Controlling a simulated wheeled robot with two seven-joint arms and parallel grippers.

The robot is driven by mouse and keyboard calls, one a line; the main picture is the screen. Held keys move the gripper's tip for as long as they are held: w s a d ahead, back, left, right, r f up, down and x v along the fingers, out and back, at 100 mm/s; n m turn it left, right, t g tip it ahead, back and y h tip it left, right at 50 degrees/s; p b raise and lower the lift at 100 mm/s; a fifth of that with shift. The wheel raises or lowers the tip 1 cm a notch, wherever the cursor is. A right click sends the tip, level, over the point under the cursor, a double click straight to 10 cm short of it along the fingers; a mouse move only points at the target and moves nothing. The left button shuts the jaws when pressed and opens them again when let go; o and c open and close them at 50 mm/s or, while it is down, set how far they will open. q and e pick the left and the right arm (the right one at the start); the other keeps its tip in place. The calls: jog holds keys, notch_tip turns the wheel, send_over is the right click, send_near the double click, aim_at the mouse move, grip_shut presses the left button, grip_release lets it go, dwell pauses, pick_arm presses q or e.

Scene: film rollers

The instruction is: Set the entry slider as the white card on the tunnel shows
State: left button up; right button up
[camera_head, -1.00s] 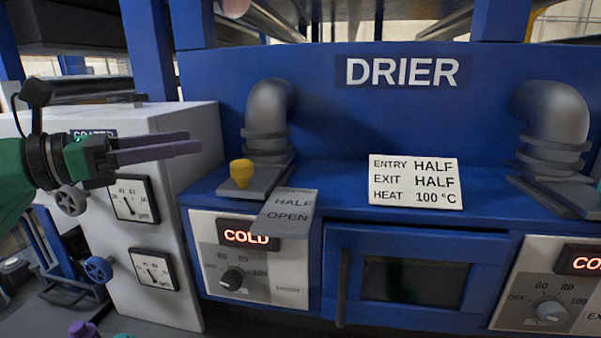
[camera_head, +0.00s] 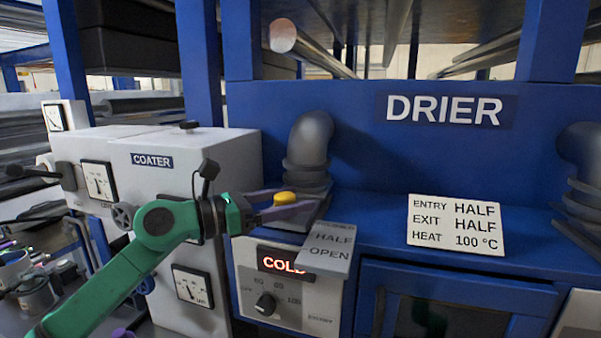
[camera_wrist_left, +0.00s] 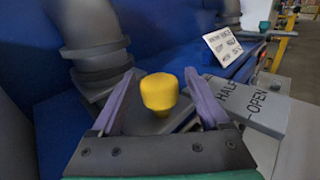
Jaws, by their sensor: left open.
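The white card (camera_head: 455,225) on the blue drier tunnel reads ENTRY HALF, EXIT HALF, HEAT 100 °C. The entry slider's yellow knob (camera_head: 285,198) stands at the foot of the left grey pipe. It also shows in the left wrist view (camera_wrist_left: 159,92). The grey label plate (camera_head: 329,250) beside it reads HALF and OPEN; its upper line is too small to read. My left gripper (camera_head: 283,202) is open, with its purple fingers on either side of the knob. In the left wrist view a gap shows between the knob and each finger (camera_wrist_left: 160,98). My right gripper is not in view.
The left grey pipe (camera_head: 308,150) rises close behind the knob. Below is a heat panel with a COLD display (camera_head: 282,263) and a black dial (camera_head: 265,304). The white coater (camera_head: 150,148) stands to the left. The blue ledge between plate and card is clear.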

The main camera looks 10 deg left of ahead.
pick_arm(q)
jog(key=shift+x, duration=1.15)
grip_shut()
jog(key=shift+a, duration=0.1)
dwell(0.4)
